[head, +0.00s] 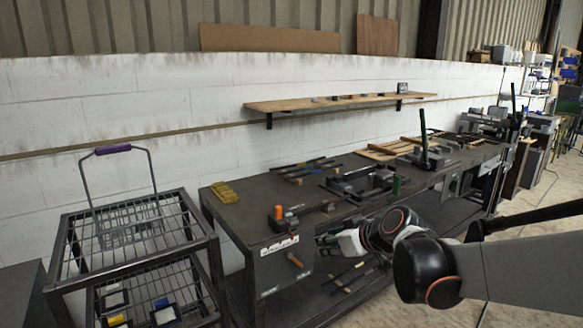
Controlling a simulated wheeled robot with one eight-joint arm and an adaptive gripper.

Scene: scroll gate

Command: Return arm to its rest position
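My arm (520,272) enters from the right edge in the head view, grey with black joints. It bends at a large black joint and reaches away toward the workbench. My gripper (327,243) appears as a small dark shape at the far end of the arm, past a whitish link, in front of the workbench's front side. It is small and blends with the dark bench, so its fingers and anything between them cannot be made out.
A dark workbench (240,212) with tools runs along the white wall. An orange-and-black tool (280,216) lies near its front corner. A wire-rack cart (130,262) with a purple-handled basket (112,149) stands at left. A wooden shelf (335,103) hangs above. Open floor (543,195) lies at right.

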